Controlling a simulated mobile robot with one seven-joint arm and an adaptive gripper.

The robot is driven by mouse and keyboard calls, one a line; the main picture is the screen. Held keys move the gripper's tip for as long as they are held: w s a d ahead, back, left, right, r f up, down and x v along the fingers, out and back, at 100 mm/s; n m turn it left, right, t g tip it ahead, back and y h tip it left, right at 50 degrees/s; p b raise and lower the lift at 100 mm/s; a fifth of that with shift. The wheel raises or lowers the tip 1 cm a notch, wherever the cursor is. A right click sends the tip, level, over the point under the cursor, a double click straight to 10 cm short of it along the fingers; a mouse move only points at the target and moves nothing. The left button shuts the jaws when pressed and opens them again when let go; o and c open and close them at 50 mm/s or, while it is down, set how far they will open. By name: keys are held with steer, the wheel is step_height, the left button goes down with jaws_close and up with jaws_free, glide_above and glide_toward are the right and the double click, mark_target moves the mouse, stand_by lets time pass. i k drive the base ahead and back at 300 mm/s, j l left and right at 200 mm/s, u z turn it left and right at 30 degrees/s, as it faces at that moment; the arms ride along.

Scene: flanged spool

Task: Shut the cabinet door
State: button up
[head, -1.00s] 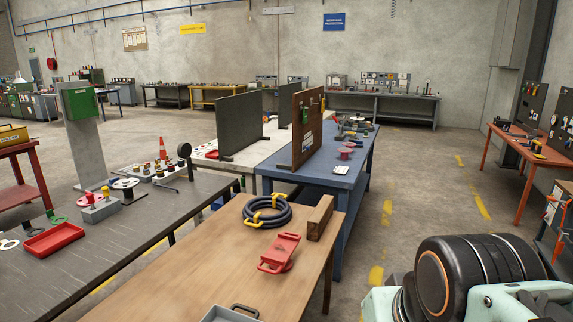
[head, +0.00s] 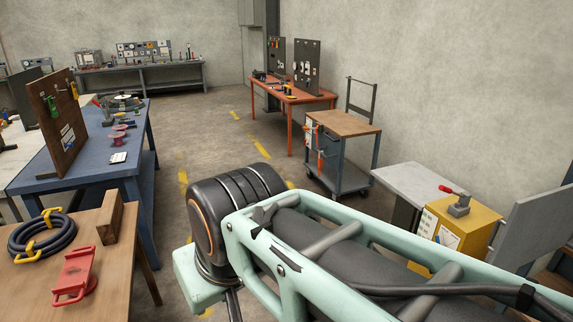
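No cabinet with a door can be made out for sure in the head view. A tall grey box-like unit (head: 262,15) stands at the back wall, cut off by the top edge; I cannot tell whether it has a door. A flat grey upright panel (head: 548,228) stands at the right edge; I cannot tell what it belongs to. My arm crosses the lower right of the picture. My gripper is not in view.
A wooden table (head: 30,275) with a coiled hose (head: 22,238) and a red clamp-like part (head: 75,275) is at the lower left. A blue bench (head: 100,165), an orange table (head: 312,98) and a trolley (head: 342,125) stand beyond. A yellow box (head: 478,222) is at right. Floor between is clear.

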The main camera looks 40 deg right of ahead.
mark_target(536, 227)
steer(key=z, duration=1.25)
steer(key=i+z, duration=0.1)
steer(key=z, duration=0.7)
steer(key=i+j+z, duration=0.1)
steer(key=z, duration=0.3)
steer(key=i+j+z, duration=0.15)
steer(key=z, duration=0.3)
steer(key=j+z, duration=0.7)
steer(key=i+j+z, duration=0.1)
steer(key=j+z, duration=0.15)
steer(key=j, duration=0.15)
steer(key=j+z, duration=0.15)
steer(key=j, duration=0.9)
steer(key=i+j, duration=0.15)
steer(key=j, duration=0.15)
steer(key=i+j+z, duration=0.15)
steer(key=i+j, duration=0.4)
steer(key=i+j+u, duration=0.1)
steer(key=i+j, duration=0.4)
steer(key=j, duration=0.1)
